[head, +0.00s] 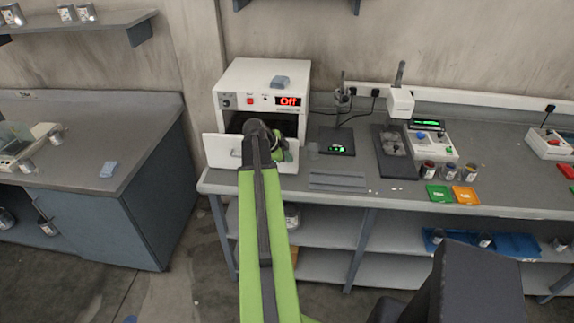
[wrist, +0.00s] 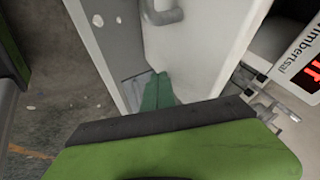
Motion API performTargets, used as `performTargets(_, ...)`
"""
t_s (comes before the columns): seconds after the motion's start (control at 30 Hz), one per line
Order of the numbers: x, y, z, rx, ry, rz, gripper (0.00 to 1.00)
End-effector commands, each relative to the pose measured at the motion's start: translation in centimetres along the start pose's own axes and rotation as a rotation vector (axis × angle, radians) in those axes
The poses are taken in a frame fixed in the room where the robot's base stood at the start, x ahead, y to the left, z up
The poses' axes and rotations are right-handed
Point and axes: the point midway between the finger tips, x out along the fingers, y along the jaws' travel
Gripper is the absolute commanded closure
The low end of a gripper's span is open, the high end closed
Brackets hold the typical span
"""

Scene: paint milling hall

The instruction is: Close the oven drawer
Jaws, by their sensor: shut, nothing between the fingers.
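The white oven (head: 263,75) stands on the bench at the back, with a red "Off" display. Its drawer (head: 221,148) is pulled out, and its white front stands forward of the oven body. My gripper (head: 286,155) is at the right part of the drawer front and, with my arm, hides part of the drawer. In the wrist view the shut dark green fingertips (wrist: 157,92) are beside the white drawer front (wrist: 205,45), with the handle (wrist: 163,12) above them. I cannot tell whether they touch the front. Nothing is held.
A small grey-blue block (head: 280,81) lies on top of the oven. A separate cabinet (head: 100,215) is at left, with a floor gap between.

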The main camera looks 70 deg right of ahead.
Motion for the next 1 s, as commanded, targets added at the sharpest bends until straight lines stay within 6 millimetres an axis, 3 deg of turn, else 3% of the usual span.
performTargets(0.03,0.8,-1.7,0.1,0.001,0.000,0.000,1.00)
performTargets(0.2,3.1,-5.9,0.1,0.002,0.000,-0.002,1.00)
performTargets(0.5,6.5,-12.3,0.2,0.000,-0.001,-0.001,1.00)
performTargets(0.7,8.0,-15.1,0.1,0.001,-0.001,-0.001,1.00)
performTargets(1.0,8.9,-16.9,0.1,0.000,-0.001,-0.003,1.00)
